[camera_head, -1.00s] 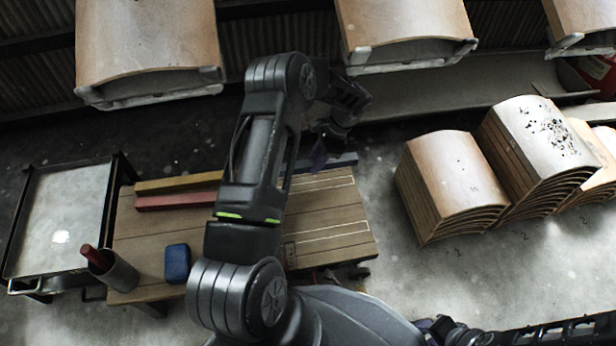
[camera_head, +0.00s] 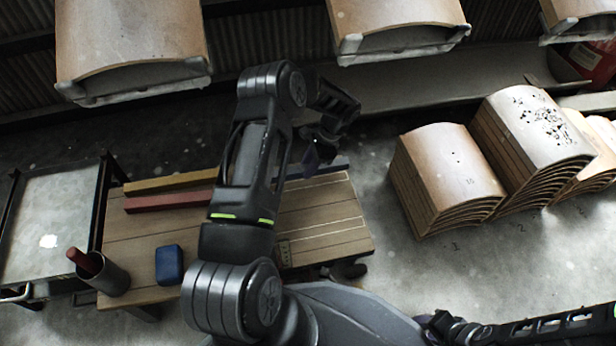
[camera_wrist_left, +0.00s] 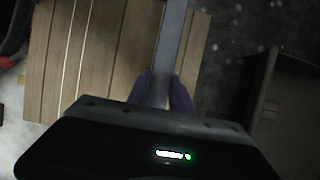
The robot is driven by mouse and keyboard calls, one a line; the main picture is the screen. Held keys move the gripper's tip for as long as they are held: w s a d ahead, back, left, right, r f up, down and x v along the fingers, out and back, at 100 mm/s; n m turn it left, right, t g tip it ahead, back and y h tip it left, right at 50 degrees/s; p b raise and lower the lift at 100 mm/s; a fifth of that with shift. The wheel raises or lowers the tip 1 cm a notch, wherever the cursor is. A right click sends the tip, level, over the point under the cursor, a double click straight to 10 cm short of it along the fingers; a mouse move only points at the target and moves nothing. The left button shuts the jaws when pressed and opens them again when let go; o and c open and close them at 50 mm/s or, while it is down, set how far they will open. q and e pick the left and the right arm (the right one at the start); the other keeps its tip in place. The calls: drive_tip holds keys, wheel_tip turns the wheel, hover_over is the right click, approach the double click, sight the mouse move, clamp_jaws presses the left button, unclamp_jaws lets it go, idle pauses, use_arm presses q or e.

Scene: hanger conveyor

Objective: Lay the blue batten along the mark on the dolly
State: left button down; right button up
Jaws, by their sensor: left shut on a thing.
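The wooden dolly (camera_head: 330,237) has a plank deck with pale marked lines (camera_head: 320,222) on its right half. My left gripper (camera_head: 312,158) is at the deck's far side, its fingers partly hidden by my arm. It is shut on the blue batten (camera_head: 333,168), which lies roughly parallel to the pale lines, near the far edge. In the left wrist view the batten (camera_wrist_left: 172,40) runs up between the purple fingers, over the deck (camera_wrist_left: 100,60). I cannot tell whether it touches the deck. My right gripper is not in view.
A yellow batten (camera_head: 172,183), a red batten (camera_head: 172,202), a blue block (camera_head: 169,265) and a cup (camera_head: 110,276) holding a red rod are on the dolly's left part. A metal cart (camera_head: 50,215) stands left. Stacked curved panels (camera_head: 450,175) stand right; others hang behind.

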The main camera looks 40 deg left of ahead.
sight(308, 183)
use_arm(q)
wheel_tip(308, 183, down, 5)
drive_tip(key=b, duration=0.2)
drive_tip(key=shift+f+b, duration=0.1)
drive_tip(key=shift+b, duration=0.2)
drive_tip(key=c, duration=1.1)
unclamp_jaws()
drive_tip(key=p+v, duration=0.3)
drive_tip(key=v, duration=0.4)
drive_tip(key=shift+w+r, duration=0.1)
drive_tip(key=shift+r, duration=0.25)
